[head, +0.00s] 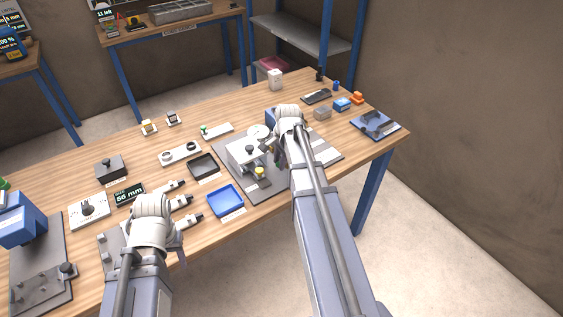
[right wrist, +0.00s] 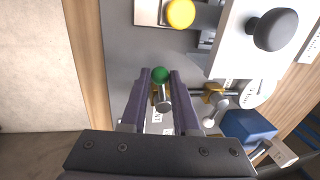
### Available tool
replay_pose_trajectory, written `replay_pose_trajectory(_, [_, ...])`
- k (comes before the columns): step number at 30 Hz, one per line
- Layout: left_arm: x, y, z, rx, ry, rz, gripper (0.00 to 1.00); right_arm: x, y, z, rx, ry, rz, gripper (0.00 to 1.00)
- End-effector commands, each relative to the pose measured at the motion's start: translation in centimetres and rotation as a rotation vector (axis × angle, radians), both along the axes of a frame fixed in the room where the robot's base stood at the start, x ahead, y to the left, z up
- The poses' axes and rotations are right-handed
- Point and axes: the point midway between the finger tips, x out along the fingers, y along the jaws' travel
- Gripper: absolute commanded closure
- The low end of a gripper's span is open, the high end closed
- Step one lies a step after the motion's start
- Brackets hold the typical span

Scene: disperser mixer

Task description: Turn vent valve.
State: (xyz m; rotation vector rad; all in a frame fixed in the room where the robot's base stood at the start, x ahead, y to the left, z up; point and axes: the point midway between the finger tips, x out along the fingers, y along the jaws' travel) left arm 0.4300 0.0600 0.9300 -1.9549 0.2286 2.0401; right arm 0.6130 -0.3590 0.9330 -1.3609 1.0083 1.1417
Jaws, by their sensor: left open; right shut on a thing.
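The vent valve appears to be the small valve with a green ball knob (right wrist: 160,75), a grey metal stem and a brass part, in the right wrist view. My right gripper (right wrist: 160,88) is shut on it, one finger on each side of the knob and stem. In the head view my right gripper (head: 277,156) is at the right part of the grey mixer plate (head: 268,192), and my wrist hides the valve. My left gripper (head: 179,252) is open near the table's front edge, largely hidden by its own wrist.
A white mixer block with a black knob (head: 249,150) and a yellow button (head: 259,171) stand left of my right gripper. A second brass valve (right wrist: 215,92) and a blue block (right wrist: 248,127) are close by. A blue tray (head: 225,200) lies between my arms.

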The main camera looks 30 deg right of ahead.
Motion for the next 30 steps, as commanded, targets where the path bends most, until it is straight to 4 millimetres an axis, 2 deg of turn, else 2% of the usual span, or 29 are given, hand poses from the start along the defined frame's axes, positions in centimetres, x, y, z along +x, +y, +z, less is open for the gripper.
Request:
replay_pose_trajectory(19, [0.0, 0.0, 0.0, 0.0, 0.0, 0.0, 0.5, 0.31, 0.11, 0.0, 0.0, 0.0, -0.062, 1.0])
replay_pose_trajectory(20, [0.0, 0.0, 0.0, 0.0, 0.0, 0.0, 0.5, 0.31, 0.11, 0.0, 0.0, 0.0, -0.061, 0.7])
replay_pose_trajectory(27, [0.0, 0.0, 0.0, 0.0, 0.0, 0.0, 0.5, 0.3, 0.11, 0.0, 0.0, 0.0, -0.061, 0.43])
replay_pose_trajectory(30, [0.0, 0.0, 0.0, 0.0, 0.0, 0.0, 0.5, 0.3, 0.11, 0.0, 0.0, 0.0, -0.061, 0.41])
